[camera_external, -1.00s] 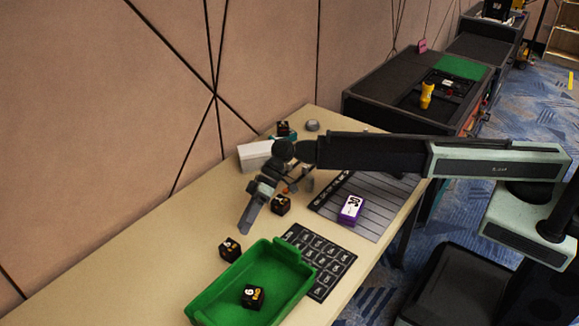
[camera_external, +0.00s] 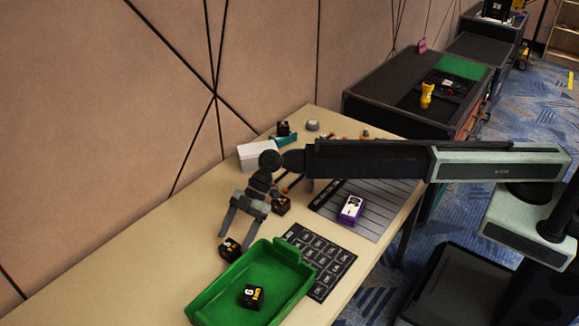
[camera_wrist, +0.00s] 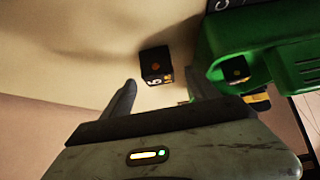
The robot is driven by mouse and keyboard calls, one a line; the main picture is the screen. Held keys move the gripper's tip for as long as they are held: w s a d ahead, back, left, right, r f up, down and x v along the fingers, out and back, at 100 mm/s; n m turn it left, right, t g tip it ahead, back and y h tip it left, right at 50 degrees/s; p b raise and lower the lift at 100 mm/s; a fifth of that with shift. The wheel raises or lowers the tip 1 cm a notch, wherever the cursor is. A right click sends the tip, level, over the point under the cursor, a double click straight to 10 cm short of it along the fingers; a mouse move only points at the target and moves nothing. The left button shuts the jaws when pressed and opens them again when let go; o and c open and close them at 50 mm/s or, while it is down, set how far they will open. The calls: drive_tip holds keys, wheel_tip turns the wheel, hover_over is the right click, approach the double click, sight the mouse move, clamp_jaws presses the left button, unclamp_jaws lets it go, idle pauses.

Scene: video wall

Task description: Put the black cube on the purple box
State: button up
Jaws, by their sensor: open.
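Several black cubes with white and orange marks are in view. One black cube (camera_external: 230,250) sits on the table left of the green tray, close to the fingertips of my gripper (camera_external: 237,242). In the wrist view, this cube (camera_wrist: 153,64) shows just beyond and between the two open fingers (camera_wrist: 161,86), with nothing held. Another black cube (camera_external: 282,206) is behind my gripper, a third (camera_external: 253,296) lies in the tray, and one more (camera_external: 283,128) is at the back. The purple box (camera_external: 351,210), with a white top, lies on the lined sheet to the right.
The green tray (camera_external: 205,304) stands right beside the near cube. A black grid sheet (camera_external: 322,262) lies between the tray and the lined sheet (camera_external: 378,222). A white box (camera_external: 256,156) stands near the wall. The table's left front is clear.

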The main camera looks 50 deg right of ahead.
sight(230, 245)
drive_tip(key=b+x, duration=0.2)
drive_tip(key=x, duration=0.1)
drive_tip(key=shift+w+a+f, duration=0.1)
drive_tip(key=shift+a+f, duration=0.15)
drive_tip(key=shift+f, duration=0.05)
drive_tip(key=shift+a, duration=0.2)
drive_tip(key=shift+d+r, duration=0.1)
drive_tip(key=shift+r, duration=0.1)
drive_tip(key=shift+c, duration=0.3)
clamp_jaws()
drive_tip(key=shift+r+p, duration=0.1)
drive_tip(key=shift+p, duration=0.2)
wheel_tip(230, 245, up, 10)
drive_tip(key=p, duration=1)
